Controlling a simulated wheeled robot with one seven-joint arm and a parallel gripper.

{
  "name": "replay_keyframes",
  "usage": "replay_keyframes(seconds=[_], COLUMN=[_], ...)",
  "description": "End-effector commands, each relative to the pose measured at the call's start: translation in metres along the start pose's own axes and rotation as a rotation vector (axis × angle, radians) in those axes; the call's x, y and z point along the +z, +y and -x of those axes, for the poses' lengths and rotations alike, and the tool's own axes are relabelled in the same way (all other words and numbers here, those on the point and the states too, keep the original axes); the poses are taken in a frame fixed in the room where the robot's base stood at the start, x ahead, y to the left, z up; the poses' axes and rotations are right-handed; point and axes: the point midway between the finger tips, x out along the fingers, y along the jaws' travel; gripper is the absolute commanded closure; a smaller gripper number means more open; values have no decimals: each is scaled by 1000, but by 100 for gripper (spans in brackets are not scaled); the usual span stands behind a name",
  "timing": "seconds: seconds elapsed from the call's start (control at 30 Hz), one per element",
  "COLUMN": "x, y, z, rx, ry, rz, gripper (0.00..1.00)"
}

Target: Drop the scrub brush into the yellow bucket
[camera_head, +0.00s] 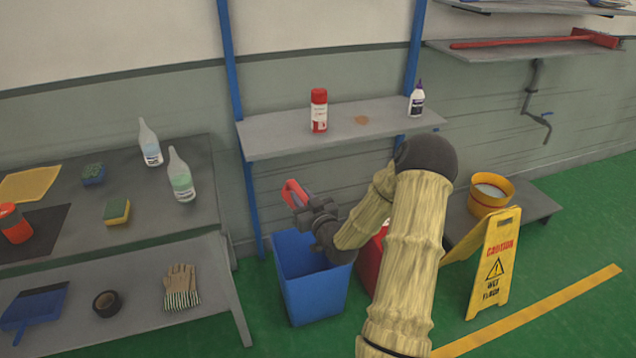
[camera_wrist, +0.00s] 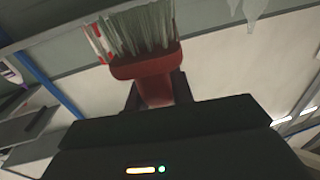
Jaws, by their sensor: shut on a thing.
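The scrub brush (camera_wrist: 148,66) is red with pale bristles in the wrist view. My gripper (camera_wrist: 155,95) is shut on its red body. In the head view the red of the brush (camera_head: 294,194) shows at my gripper (camera_head: 306,207), above the blue bucket and in front of the wall shelf. The yellow bucket (camera_head: 489,205) stands on a low grey platform at the right, well apart from my gripper. It has an open top with something pale inside.
A blue bucket (camera_head: 312,283) stands below my gripper, and a red container (camera_head: 370,262) is partly hidden by my arm. A yellow caution sign (camera_head: 497,262) stands before the yellow bucket. A wall shelf (camera_head: 270,143) holds a red can (camera_head: 319,110) and a white bottle (camera_head: 416,101).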

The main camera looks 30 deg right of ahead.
Motion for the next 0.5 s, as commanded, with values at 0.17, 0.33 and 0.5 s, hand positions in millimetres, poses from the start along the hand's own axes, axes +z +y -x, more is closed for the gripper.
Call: replay_keyframes(seconds=[0.17, 0.33, 0.5], x=[36, 75, 112], y=[-47, -99, -148], z=[1, 11, 31], rx=[-37, -64, -76], ry=[-3, -2, -5], rz=[-11, -12, -11], gripper=[100, 100, 100])
